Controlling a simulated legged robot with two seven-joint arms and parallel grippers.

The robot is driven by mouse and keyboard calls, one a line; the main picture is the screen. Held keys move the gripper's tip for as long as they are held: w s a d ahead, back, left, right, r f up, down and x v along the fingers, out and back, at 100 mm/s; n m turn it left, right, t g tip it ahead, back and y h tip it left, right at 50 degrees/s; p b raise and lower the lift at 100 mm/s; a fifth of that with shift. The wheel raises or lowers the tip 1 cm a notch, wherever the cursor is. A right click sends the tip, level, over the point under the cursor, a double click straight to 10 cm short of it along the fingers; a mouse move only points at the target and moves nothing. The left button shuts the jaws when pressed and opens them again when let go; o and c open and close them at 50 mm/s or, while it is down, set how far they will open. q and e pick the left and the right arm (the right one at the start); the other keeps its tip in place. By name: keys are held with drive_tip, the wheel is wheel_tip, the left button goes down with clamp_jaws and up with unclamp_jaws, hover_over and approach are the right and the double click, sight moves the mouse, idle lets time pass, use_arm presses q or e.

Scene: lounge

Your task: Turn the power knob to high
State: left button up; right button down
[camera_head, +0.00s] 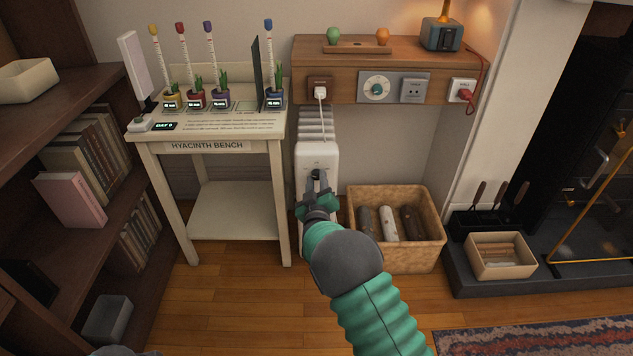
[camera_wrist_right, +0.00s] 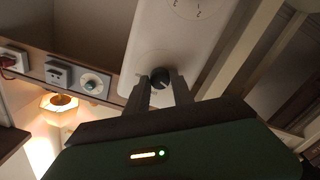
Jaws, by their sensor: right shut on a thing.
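The power knob is a small dark round knob on the front of a white heater unit (camera_head: 318,154) that stands against the wall. In the right wrist view the knob (camera_wrist_right: 160,77) sits between my two fingertips on the white panel (camera_wrist_right: 178,35). My right gripper (camera_head: 316,177) is shut on the knob, and its fingers hide part of it in the head view.
A white hyacinth bench (camera_head: 232,215) stands left of the heater. A basket (camera_head: 432,232) of logs is close on the right. A wooden wall shelf (camera_head: 340,95) with a dial (camera_head: 377,88) and sockets is above. A white plug (camera_head: 320,93) hangs its cord near the heater.

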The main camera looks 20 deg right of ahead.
drive_tip(key=shift+a+f+m, duration=0.1)
drive_tip(key=shift+m, duration=0.3)
drive_tip(key=shift+m+p, duration=0.55)
drive_tip(key=shift+m, duration=0.45)
drive_tip(key=m+p, duration=0.1)
drive_tip(key=m, duration=0.2)
drive_tip(key=shift+m, duration=0.4)
drive_tip(key=m, duration=0.4)
drive_tip(key=shift+f, duration=0.1)
drive_tip(key=m, duration=0.4)
drive_tip(key=shift+p, duration=0.4)
drive_tip(key=m, duration=0.3)
drive_tip(key=shift+s+f+m, duration=0.1)
drive_tip(key=shift+m, duration=0.3)
drive_tip(key=m, duration=0.3)
drive_tip(key=shift+m, duration=0.3)
drive_tip(key=m, duration=0.5)
drive_tip(key=shift+f+m, duration=0.1)
drive_tip(key=shift+m, duration=0.3)
